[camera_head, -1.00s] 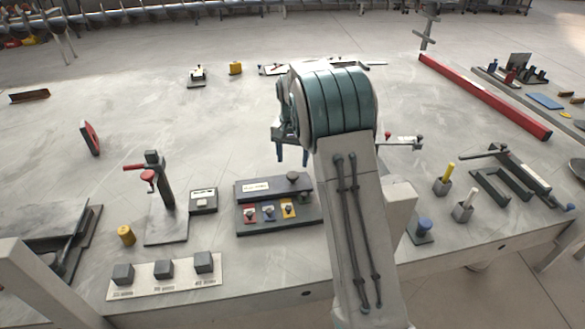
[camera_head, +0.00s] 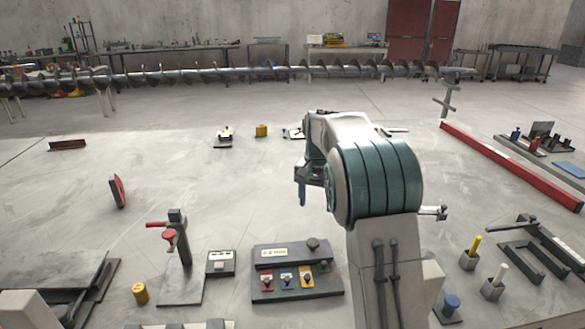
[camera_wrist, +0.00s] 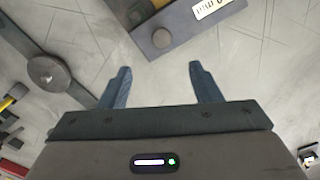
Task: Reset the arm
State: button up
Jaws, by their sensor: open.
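My gripper (camera_wrist: 158,85) shows in the wrist view with its two blue-grey fingers spread apart and nothing between them. It hangs over the pale table top. In the head view my arm rises from the lower right and bends over. The gripper end (camera_head: 303,185) is partly hidden behind the arm's green-banded joint, above the bare middle of the table. The dark control box (camera_head: 297,284) with a label and coloured switches stands in front of it. Part of that box (camera_wrist: 180,37) shows at the top of the wrist view.
A clamp stand (camera_head: 179,250) with red handles and a small yellow cylinder (camera_head: 140,293) stand left of the box. A red beam (camera_head: 505,162) runs along the right. Small holders (camera_head: 468,260) stand at front right. A long auger (camera_head: 230,73) spans the back.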

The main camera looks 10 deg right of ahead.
jog(key=s+r+n+t, duration=0.1)
jog(key=s+r, duration=0.2)
jog(key=s, duration=0.5)
jog(key=s+r+n, duration=0.1)
jog(key=s+r, duration=0.1)
jog(key=s, duration=0.6)
jog(key=s+f+n, duration=0.1)
jog(key=s+f, duration=0.1)
jog(key=s, duration=0.6)
jog(key=s+f+n+t, duration=0.1)
jog(key=s+f+n, duration=0.1)
jog(key=s, duration=0.7)
jog(key=shift+s+f+t+p, duration=0.15)
jog(key=shift+f+t+p, duration=0.1)
jog(key=shift+t+p, duration=0.1)
jog(key=shift+a, duration=0.1)
